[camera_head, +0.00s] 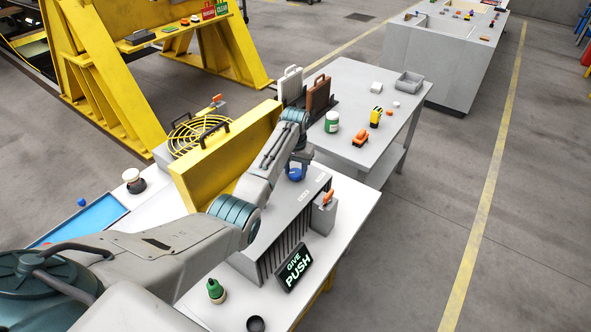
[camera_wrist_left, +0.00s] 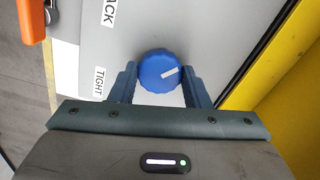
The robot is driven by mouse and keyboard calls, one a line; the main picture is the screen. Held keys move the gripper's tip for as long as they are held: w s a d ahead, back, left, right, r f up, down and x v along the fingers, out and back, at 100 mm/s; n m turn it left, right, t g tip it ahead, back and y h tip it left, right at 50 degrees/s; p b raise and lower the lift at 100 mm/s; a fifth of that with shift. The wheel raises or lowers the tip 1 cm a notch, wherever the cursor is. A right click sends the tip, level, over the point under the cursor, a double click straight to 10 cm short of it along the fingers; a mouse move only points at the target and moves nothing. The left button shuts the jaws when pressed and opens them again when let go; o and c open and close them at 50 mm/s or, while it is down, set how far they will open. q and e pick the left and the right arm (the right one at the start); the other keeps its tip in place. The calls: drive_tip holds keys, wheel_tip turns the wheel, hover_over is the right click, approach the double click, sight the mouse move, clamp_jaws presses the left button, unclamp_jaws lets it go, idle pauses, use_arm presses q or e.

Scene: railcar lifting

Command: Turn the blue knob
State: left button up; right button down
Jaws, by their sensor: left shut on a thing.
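The blue knob (camera_wrist_left: 160,71) sits on top of a grey box and has a white pointer mark on its face. The knob also shows in the head view (camera_head: 295,174), partly behind my left arm. My left gripper (camera_wrist_left: 158,84) is shut on the knob, with one finger on each side of it. The grey box (camera_head: 285,217) has a finned side and labels on its top. In the left wrist view a label reads "TIGHT" (camera_wrist_left: 99,82) and another ends in "ACK" (camera_wrist_left: 109,12). My right gripper is not in view.
A yellow panel (camera_head: 222,148) stands close behind the knob. An orange-handled switch (camera_head: 325,205) is on the box's right side. A grey table (camera_head: 365,85) is behind.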

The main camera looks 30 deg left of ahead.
use_arm(q)
drive_tip(key=m, duration=0.4)
drive_tip(key=shift+f+m, duration=0.1)
drive_tip(key=shift+m, duration=0.2)
drive_tip(key=m, duration=0.3)
drive_tip(key=shift+m, duration=0.4)
drive_tip(key=m, duration=0.3)
drive_tip(key=shift+m, duration=0.3)
drive_tip(key=m, duration=0.4)
drive_tip(key=shift+m, duration=0.3)
drive_tip(key=m, duration=1.3)
drive_tip(key=shift+m, duration=1.8)
drive_tip(key=shift+m, duration=0.3)
